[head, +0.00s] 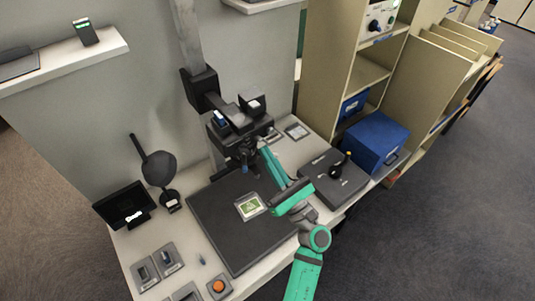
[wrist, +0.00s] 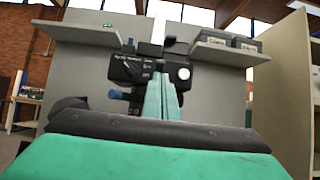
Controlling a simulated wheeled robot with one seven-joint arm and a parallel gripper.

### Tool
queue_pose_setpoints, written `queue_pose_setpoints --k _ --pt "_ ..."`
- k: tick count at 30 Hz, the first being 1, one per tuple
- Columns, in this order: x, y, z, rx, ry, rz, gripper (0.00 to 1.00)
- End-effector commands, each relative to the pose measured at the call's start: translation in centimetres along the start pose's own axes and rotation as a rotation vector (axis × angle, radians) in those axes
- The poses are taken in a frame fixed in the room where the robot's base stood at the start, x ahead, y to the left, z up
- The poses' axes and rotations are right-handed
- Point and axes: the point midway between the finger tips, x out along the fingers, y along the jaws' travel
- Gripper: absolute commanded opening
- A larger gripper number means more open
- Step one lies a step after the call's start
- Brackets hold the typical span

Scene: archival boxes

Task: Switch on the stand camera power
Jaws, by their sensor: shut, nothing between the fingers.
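The stand camera (head: 238,128) is a black unit on a grey upright column (head: 187,35) above a dark copy board (head: 232,235). I cannot tell which part is the power switch. My teal gripper (head: 264,150) is shut and empty, its fingertips close to the camera's right front side. In the wrist view my fingers (wrist: 162,78) cover part of the front; contact cannot be told.
A small picture card (head: 250,206) lies on the board. A black box with a lever (head: 333,180) and a blue box (head: 374,143) stand to the right. A small screen (head: 124,205), a dark round lamp (head: 158,168) and switch plates (head: 167,257) are left.

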Motion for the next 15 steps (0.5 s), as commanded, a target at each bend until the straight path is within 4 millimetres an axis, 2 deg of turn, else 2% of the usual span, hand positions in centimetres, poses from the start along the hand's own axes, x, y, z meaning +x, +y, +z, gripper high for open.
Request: queue_pose_setpoints --k 5,9,15 --pt "-2.5 -0.1 -2.1 0.006 0.002 -0.002 0.0" --pt "-4.8 -0.1 0.3 -0.001 0.0 -0.003 0.0" --pt "-7.7 -0.1 2.7 -0.001 0.001 -0.002 0.0"
